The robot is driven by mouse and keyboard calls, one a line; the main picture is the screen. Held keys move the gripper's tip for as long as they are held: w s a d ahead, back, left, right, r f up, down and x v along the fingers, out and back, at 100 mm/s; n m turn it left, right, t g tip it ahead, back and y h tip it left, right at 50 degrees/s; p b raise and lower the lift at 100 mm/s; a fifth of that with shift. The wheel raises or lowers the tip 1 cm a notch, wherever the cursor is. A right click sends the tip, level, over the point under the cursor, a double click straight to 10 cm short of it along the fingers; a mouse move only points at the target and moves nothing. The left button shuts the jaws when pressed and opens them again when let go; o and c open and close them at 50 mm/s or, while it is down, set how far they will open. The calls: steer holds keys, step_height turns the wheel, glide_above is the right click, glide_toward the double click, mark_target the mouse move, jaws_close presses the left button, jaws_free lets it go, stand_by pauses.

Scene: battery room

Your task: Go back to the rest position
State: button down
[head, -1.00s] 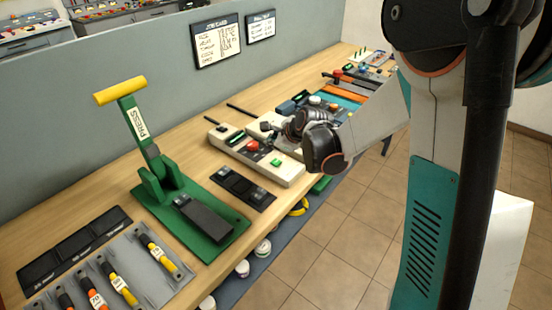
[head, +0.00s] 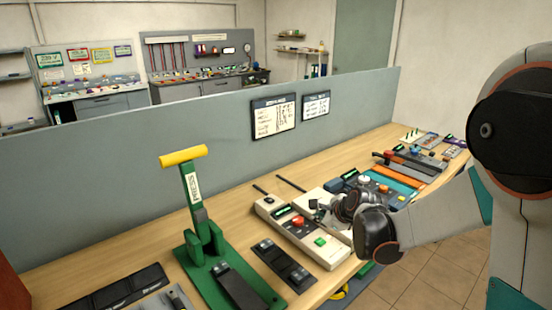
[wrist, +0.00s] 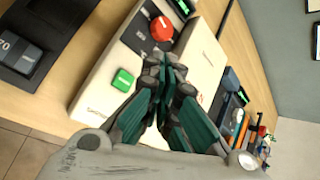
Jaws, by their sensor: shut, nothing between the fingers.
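My gripper (wrist: 165,75) is shut and empty in the wrist view. Its teal fingers meet above a cream box that has a red knob (wrist: 161,28) and a green button (wrist: 123,80). In the head view my gripper (head: 318,206) is partly hidden by my own wrist. It is over the bench, at the right part of the cream box (head: 322,251). I cannot tell whether the fingers touch the box.
A green press with a yellow handle (head: 183,156) stands on the wooden bench (head: 130,258) to the left. A black tray (head: 282,266) lies beside the cream box. Tools and devices lie farther right. A grey partition (head: 110,170) runs behind. Tiled floor (head: 430,275) is open at lower right.

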steer(key=s+r+n, duration=0.6)
steer(key=s+r, duration=0.1)
steer(key=s, duration=0.1)
steer(key=s+r+n+g+h, duration=0.1)
steer(key=s+r+n+h, duration=0.1)
steer(key=s+n, duration=1.4)
steer(key=s+d+r, duration=0.1)
steer(key=s, duration=0.7)
steer(key=shift+s+n+g+h, duration=0.3)
steer(key=shift+s+n, duration=0.05)
steer(key=shift+n, duration=0.05)
